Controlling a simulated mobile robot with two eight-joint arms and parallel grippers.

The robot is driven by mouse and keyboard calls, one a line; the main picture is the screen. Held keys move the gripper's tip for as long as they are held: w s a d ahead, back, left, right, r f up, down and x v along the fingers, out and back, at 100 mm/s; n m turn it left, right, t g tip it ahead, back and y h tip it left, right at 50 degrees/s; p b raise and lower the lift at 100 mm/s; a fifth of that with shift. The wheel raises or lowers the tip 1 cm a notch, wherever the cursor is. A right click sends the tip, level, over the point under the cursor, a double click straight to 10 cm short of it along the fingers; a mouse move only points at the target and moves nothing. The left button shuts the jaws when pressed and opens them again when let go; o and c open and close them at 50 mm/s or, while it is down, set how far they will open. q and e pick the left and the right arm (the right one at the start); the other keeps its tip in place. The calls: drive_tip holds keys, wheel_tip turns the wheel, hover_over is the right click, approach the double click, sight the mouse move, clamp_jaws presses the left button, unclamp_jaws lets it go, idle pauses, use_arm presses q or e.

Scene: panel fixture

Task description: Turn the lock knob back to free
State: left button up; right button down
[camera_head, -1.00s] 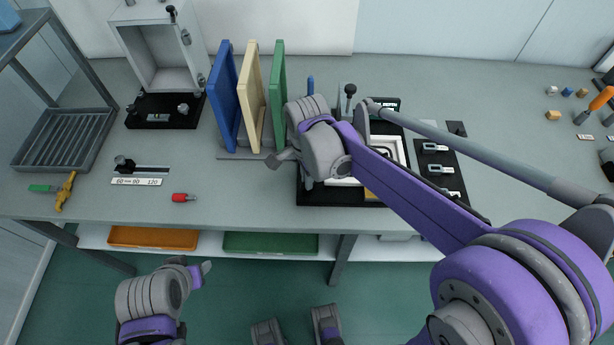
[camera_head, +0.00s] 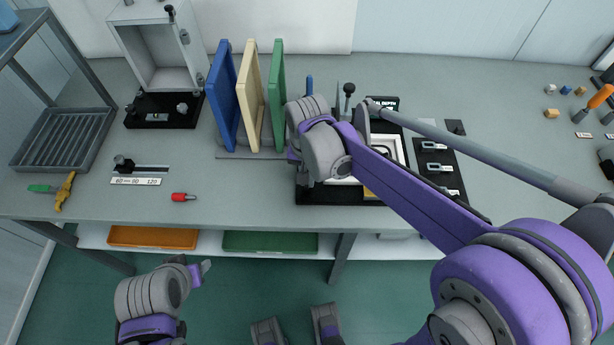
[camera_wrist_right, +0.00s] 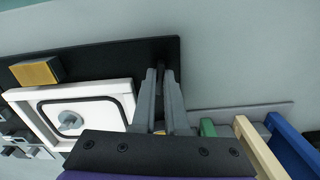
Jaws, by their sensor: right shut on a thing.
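My right gripper (camera_wrist_right: 161,74) is shut on the lock knob in the right wrist view. The fingers cover most of the knob, and its setting cannot be read. They stand at the black base plate (camera_wrist_right: 110,48), beside a white framed panel (camera_wrist_right: 133,92) with a round grey part inside it. In the head view, my right wrist hides the right fingers and the knob. The black fixture base (camera_head: 340,197) shows around the wrist. My left gripper (camera_head: 203,271) hangs in front of the bench at lower left, away from the fixture; its jaw opening is unclear.
Blue (camera_head: 222,95), cream (camera_head: 250,95) and green (camera_head: 277,95) upright boards stand close left of the right wrist. A tall black-knobbed lever (camera_head: 348,92) rises behind the fixture. A black strip with grey parts (camera_head: 434,150) lies to its right. A red piece (camera_head: 181,197) lies on the bench.

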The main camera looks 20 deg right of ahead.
drive_tip(key=shift+n, duration=1)
drive_tip(key=c, duration=0.9)
unclamp_jaws()
drive_tip(key=shift+c, duration=0.2)
drive_tip(key=shift+r, duration=0.1)
wheel_tip(320, 180, up, 11)
drive_tip(key=p, duration=0.1)
drive_tip(key=shift+s+d, duration=0.1)
